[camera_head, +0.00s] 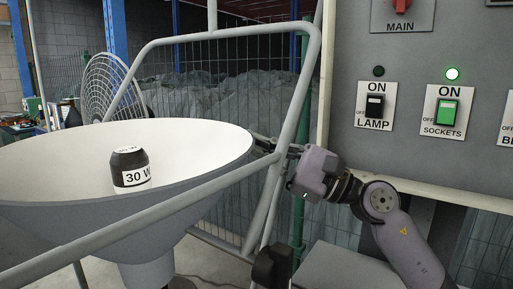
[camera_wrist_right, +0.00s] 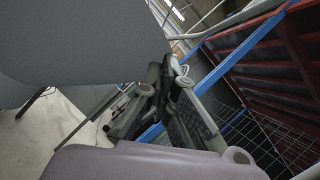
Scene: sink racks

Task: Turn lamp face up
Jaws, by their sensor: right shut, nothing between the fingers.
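The lamp (camera_head: 200,150) is a wide grey dish with a white inside, at the left of the head view. Its open side faces up, with a dark-capped bulb (camera_head: 130,168) marked "30 W" in the middle. A tubular grey frame (camera_head: 290,120) surrounds it. My right gripper (camera_head: 264,143) is at the dish's right rim, by the frame's slanted tube. It is shut and empty; I cannot tell whether it touches the rim. In the right wrist view, the gripper (camera_wrist_right: 168,75) is beside a large grey surface (camera_wrist_right: 80,45), apparently the dish's outside. My left gripper is not in view.
A grey panel at the right carries a LAMP switch (camera_head: 374,106) with a dark indicator and a green SOCKETS switch (camera_head: 447,112) with a lit one. A wire fence (camera_head: 245,80) stands behind. A round wire grille (camera_head: 105,88) is behind the dish.

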